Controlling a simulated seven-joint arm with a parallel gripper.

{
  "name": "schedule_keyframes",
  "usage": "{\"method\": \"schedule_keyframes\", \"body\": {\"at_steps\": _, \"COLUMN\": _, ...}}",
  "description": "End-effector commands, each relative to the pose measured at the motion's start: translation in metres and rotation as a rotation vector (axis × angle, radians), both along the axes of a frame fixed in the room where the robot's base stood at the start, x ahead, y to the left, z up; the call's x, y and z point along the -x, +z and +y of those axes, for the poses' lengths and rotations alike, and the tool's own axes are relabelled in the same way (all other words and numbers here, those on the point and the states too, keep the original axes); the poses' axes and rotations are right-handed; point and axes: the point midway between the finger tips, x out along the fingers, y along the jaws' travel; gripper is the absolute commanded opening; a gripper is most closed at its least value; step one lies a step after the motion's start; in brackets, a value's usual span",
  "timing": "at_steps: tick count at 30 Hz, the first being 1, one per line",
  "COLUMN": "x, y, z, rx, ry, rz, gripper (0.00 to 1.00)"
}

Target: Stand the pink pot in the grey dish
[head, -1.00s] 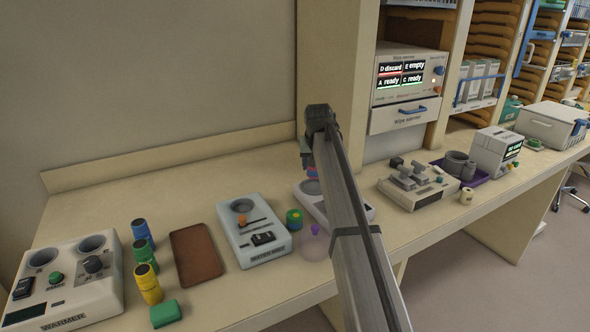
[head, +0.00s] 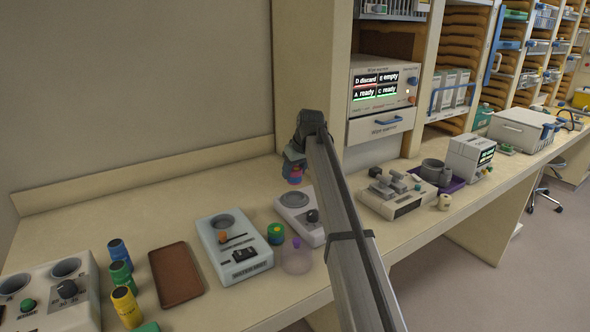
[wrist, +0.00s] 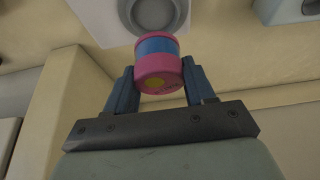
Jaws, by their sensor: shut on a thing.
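The pink pot (head: 295,173) has a blue band and is held between my gripper's fingers; the wrist view shows it (wrist: 158,66) with a yellow spot on its face. My gripper (head: 296,166) is shut on it, one blue finger on each side in the wrist view (wrist: 158,84). The round grey dish (head: 293,199) sits on top of a white device with a dark knob. The pot appears clear of the dish, above or behind it in the head view. In the wrist view the dish (wrist: 180,22) is partly hidden behind the pot.
A clear round vessel with a purple top (head: 297,259) and a green-and-blue pot (head: 276,234) stand in front of the device. A white unit (head: 233,270) is to the left. A grey machine (head: 396,193) is to the right. Bare counter lies behind.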

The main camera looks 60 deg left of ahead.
Motion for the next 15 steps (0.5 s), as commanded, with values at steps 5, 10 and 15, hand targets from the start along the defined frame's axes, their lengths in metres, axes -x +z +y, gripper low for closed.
{"method": "schedule_keyframes", "body": {"at_steps": 5, "x": 0.0, "y": -0.009, "z": 0.0, "rx": 0.0, "ry": -0.001, "rz": -0.001, "gripper": 0.23}}
{"method": "schedule_keyframes", "body": {"at_steps": 10, "x": 0.0, "y": -0.024, "z": -0.001, "rx": 0.001, "ry": -0.002, "rz": 0.0, "gripper": 0.23}}
{"method": "schedule_keyframes", "body": {"at_steps": 15, "x": 0.0, "y": -0.039, "z": -0.001, "rx": 0.0, "ry": -0.003, "rz": 0.0, "gripper": 0.23}}
